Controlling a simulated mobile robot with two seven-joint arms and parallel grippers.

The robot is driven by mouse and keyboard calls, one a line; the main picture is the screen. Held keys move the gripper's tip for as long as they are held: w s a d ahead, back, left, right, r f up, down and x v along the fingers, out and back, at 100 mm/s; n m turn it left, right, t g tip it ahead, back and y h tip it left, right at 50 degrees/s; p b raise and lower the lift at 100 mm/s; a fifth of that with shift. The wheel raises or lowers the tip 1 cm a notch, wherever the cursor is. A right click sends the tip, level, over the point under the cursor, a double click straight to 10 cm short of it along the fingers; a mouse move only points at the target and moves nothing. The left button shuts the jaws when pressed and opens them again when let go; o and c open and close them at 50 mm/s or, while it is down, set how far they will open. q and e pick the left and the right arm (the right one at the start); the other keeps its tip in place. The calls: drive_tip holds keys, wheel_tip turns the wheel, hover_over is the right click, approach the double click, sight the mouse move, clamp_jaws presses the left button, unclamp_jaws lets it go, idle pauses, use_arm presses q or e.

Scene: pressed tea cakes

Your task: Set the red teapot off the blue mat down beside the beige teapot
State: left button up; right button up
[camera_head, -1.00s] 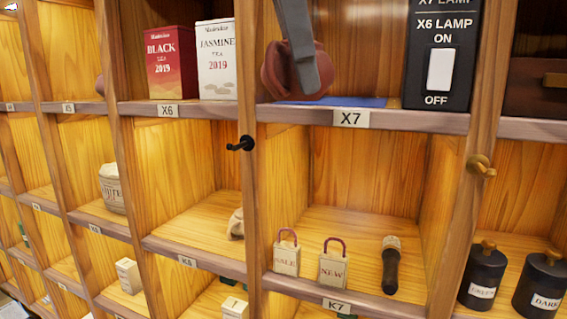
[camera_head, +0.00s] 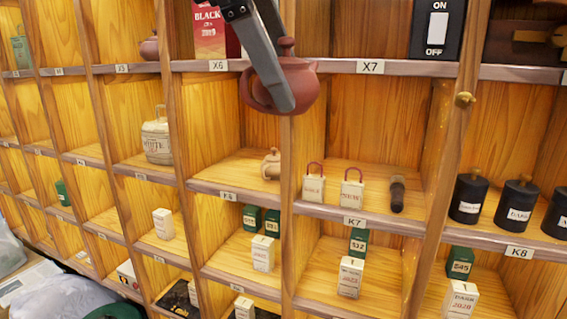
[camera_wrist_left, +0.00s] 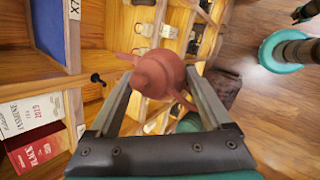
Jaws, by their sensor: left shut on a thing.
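The red teapot (camera_head: 305,82) hangs in front of the shelf edge between X6 and X7. My left gripper (camera_head: 284,100) is shut on it from above. In the left wrist view the red teapot (camera_wrist_left: 158,75) sits between the two fingers. The beige teapot (camera_head: 271,164) stands in the K6 compartment, below and slightly left of the red one, near the divider. The blue mat (camera_wrist_left: 48,27) lies bare on the X7 shelf in the left wrist view. I cannot see the mat in the head view. My right gripper is not in view.
The K6 compartment floor (camera_head: 228,172) is free left of the beige teapot. A black hook (camera_wrist_left: 97,78) sticks out from the shelf front.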

use_arm(q)
drive_tip(key=s+a+f+m+g+b, duration=0.1)
drive_tip(key=a+f+m+g+b, duration=0.2)
drive_tip(key=f, duration=1.4)
drive_tip(key=a+f+m+g+h+b, duration=0.1)
drive_tip(key=a+f+m+g+b, duration=0.2)
drive_tip(key=f, duration=1.5)
drive_tip(key=s+a+f+m+g+h+b, duration=0.1)
drive_tip(key=a+f+m+g+b, duration=0.1)
drive_tip(key=a+f+m+b, duration=0.7)
wheel_tip(320, 180, down, 9)
drive_tip(key=b, duration=0.5)
drive_tip(key=shift+s+g, duration=0.3)
drive_tip(key=shift+g, duration=0.1)
drive_tip(key=shift+f, duration=0.1)
